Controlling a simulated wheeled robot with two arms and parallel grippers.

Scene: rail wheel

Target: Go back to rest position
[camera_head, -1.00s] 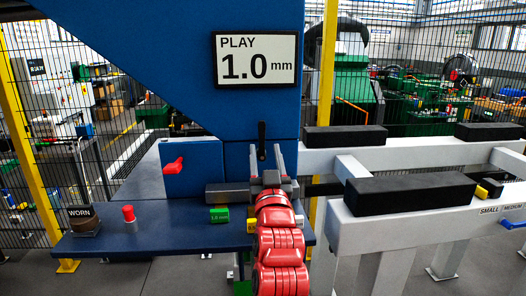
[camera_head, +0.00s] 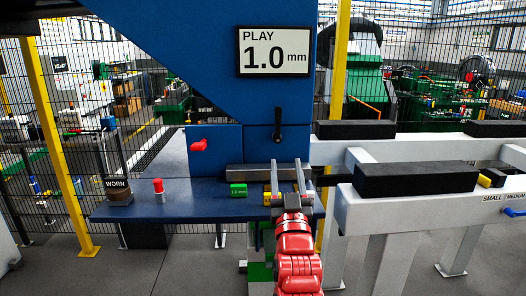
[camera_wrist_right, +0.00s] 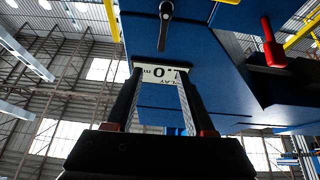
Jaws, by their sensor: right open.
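My right gripper (camera_head: 288,172) is open and empty, fingers pointing up, in front of the blue bench (camera_head: 195,208) and its grey bar. It overlaps the bar in the head view, and I cannot tell the exact gap. In the right wrist view its fingers (camera_wrist_right: 160,82) stand apart, with the blue machine and the upside-down play sign (camera_wrist_right: 158,72) beyond them. My red right arm comes in from the bottom. My left gripper is not in view.
The play sign (camera_head: 275,51) reads 1.0 mm. A black lever (camera_head: 278,124), red handle (camera_head: 199,146), green 1.0 mm block (camera_head: 238,190), red knob (camera_head: 158,186) and WORN holder (camera_head: 118,191) are nearby. A white frame with black pads (camera_head: 415,179) stands right. Grey floor is open in front.

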